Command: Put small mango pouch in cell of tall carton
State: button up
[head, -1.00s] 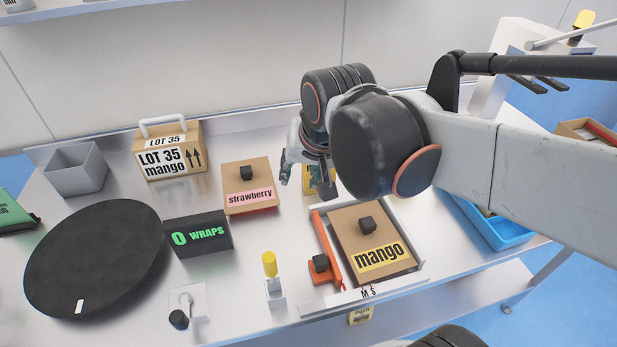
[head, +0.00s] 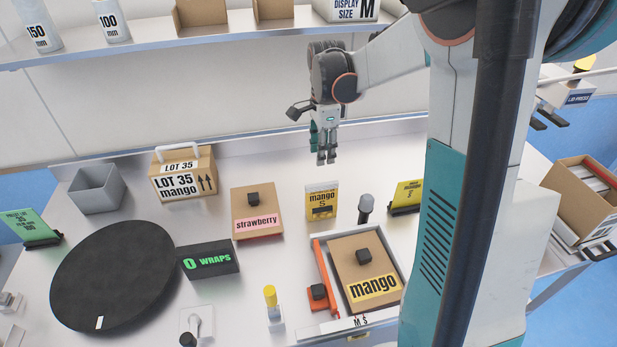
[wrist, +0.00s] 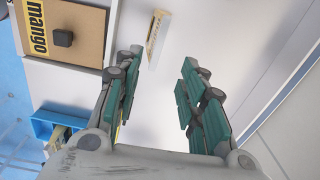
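A small yellow mango pouch marked S (head: 321,201) stands upright on the table behind the mango-labelled flat box. My gripper (head: 326,160) hangs above and behind it, fingers pointing down, apart from it. In the wrist view the gripper's teal-padded fingers (wrist: 157,95) are spread with nothing between them. A narrow pale piece with a yellow edge (wrist: 155,40), apparently the pouch seen from above, lies beyond the fingertips. An open brown carton (head: 585,200) with upright contents stands at the far right; I cannot tell whether it is the tall carton.
The mango-labelled box (head: 350,272) sits in a tray beside an orange bar. A strawberry box (head: 256,210), a dark WRAPS block (head: 208,260) and a black disc (head: 115,275) are to the left. A grey-topped post (head: 365,207) stands close right of the pouch. A shelf (head: 250,42) runs above.

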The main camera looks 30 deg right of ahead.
jog(key=b, duration=0.2)
send_over(322, 186)
jog(key=d, duration=0.1)
jog(key=shift+m, duration=0.3)
jog(key=f, duration=0.8)
jog(key=shift+w+f, duration=0.25)
jog(key=f, duration=0.2)
jog(key=a+f, duration=0.1)
jog(key=f, duration=0.1)
jog(key=shift+f+b, duration=0.4)
jog(key=shift+d+f, duration=0.1)
jog(key=shift+f, duration=0.35)
jog(key=shift+s, duration=0.1)
jog(key=shift+c, duration=0.4)
grip_shut()
